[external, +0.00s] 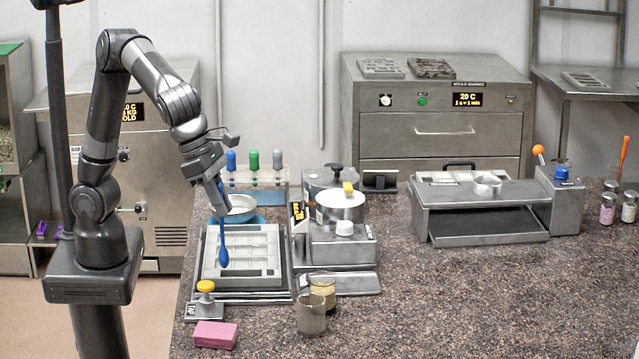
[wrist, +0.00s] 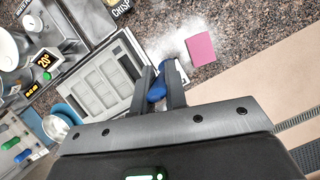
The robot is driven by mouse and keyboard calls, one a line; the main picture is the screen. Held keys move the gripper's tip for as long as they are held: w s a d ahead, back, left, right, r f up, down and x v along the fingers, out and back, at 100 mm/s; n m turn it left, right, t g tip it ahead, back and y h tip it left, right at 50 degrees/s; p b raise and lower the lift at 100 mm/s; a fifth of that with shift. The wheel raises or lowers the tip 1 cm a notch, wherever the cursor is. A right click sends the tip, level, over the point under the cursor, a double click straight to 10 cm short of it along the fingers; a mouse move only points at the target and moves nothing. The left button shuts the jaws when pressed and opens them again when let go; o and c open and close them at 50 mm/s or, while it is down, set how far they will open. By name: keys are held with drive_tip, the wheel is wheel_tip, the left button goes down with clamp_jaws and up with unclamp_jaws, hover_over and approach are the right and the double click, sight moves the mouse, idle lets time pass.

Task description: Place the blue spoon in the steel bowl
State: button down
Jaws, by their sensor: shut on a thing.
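The blue spoon (external: 223,251) hangs upright, bowl end down, above the pale mould tray. My gripper (external: 219,207) is shut on the spoon near its upper end. In the wrist view the blue spoon (wrist: 157,91) shows between the two dark fingers of my gripper (wrist: 160,82). The steel bowl (external: 241,205) stands behind the mould tray, to the right of my gripper in the external view, on something blue. It also shows in the wrist view, as a bowl (wrist: 55,127) at the lower left, partly cut off by my gripper body.
The mould tray (external: 262,243) lies below the spoon. A rack (external: 268,199) with coloured-handled tools stands behind the bowl. A machine with a round pan (external: 340,206) is at right. A yellow-topped tap block (external: 205,297), pink block (external: 214,334) and glass beaker (external: 311,317) stand in front.

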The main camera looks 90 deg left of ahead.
drive_tip(key=w+a+n+g+y, duration=0.15)
drive_tip(key=w+a+n, duration=0.25)
drive_tip(key=a+n, duration=0.55)
drive_tip(key=w+a+n+t+y, duration=0.1)
drive_tip(key=w+a+n+y, duration=0.25)
drive_tip(key=a, duration=1.15)
drive_tip(key=s+a+n+g, duration=0.35)
drive_tip(key=a+n, duration=0.35)
drive_tip(key=a, duration=0.5)
drive_tip(key=s+a+n+g, duration=0.2)
drive_tip(key=s+a+n, duration=0.2)
drive_tip(key=a+n, duration=0.55)
wheel_tip(320, 180, down, 12)
drive_tip(key=a+m, duration=0.2)
drive_tip(key=shift+a+r, duration=0.2)
drive_tip(key=shift+a, duration=0.05)
drive_tip(key=shift+m, duration=0.25)
drive_tip(key=c, duration=1.4)
unclamp_jaws()
